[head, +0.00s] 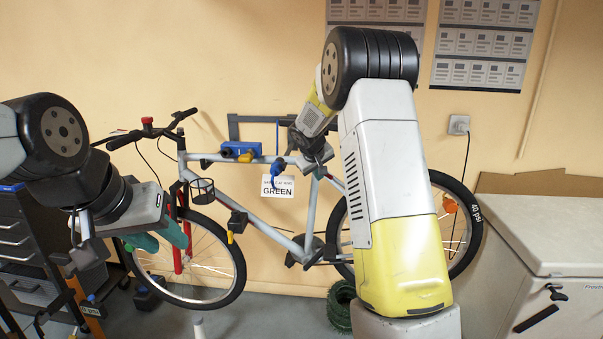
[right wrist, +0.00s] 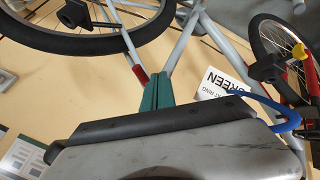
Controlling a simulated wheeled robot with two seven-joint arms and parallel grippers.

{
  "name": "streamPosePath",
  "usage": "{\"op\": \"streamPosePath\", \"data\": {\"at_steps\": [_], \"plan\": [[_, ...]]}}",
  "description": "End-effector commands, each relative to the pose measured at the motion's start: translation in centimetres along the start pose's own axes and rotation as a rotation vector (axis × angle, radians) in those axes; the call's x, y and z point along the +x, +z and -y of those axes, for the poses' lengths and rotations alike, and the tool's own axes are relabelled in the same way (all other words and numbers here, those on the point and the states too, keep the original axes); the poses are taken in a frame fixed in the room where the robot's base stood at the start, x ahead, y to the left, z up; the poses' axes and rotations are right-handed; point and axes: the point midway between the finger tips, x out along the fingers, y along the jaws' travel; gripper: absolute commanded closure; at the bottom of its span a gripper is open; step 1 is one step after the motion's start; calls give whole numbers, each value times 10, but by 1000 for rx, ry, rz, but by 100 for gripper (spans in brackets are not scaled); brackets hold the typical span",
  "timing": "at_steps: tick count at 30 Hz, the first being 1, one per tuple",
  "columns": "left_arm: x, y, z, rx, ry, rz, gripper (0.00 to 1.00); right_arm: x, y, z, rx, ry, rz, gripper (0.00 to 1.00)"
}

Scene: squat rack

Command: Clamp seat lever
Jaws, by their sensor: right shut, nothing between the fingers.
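A bicycle (head: 252,224) hangs on a wall rack, its top tube level. My right arm reaches across the head view and covers the saddle area, so the seat lever cannot be made out there. My right gripper (right wrist: 157,76) is shut and empty, its teal fingers together in the right wrist view. A blue curved part (right wrist: 280,122) lies to the right of the fingers, apart from them; I cannot tell if it is the lever. My left gripper (head: 160,240) seems open, its teal fingers apart beside the red fork and front wheel.
A blue clamp (head: 240,149) sits at the top tube. A wall sign (head: 277,187) reads GREEN; it also shows upside down in the right wrist view (right wrist: 222,84). A dark drawer cabinet (head: 22,240) stands left, and a pale chest (head: 545,235) right. A green coil (head: 340,305) lies on the floor.

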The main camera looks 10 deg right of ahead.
Motion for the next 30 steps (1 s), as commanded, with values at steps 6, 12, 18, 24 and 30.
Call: {"op": "streamPosePath", "data": {"at_steps": [6, 12, 18, 24, 30], "plan": [[0, 0, 0, 0, 0, 0, 64, 7, 0, -11, 0, -2, 0, 100], [0, 0, 0, 0, 0, 0, 64, 7, 0, -12, -1, -2, 0, 100], [0, 0, 0, 0, 0, 0, 64, 7, 0, -12, -2, -2, -1, 100], [0, 0, 0, 0, 0, 0, 64, 7, 0, -13, -4, -2, -3, 100], [0, 0, 0, 0, 0, 0, 64, 7, 0, -13, -9, -4, -6, 100]]}}
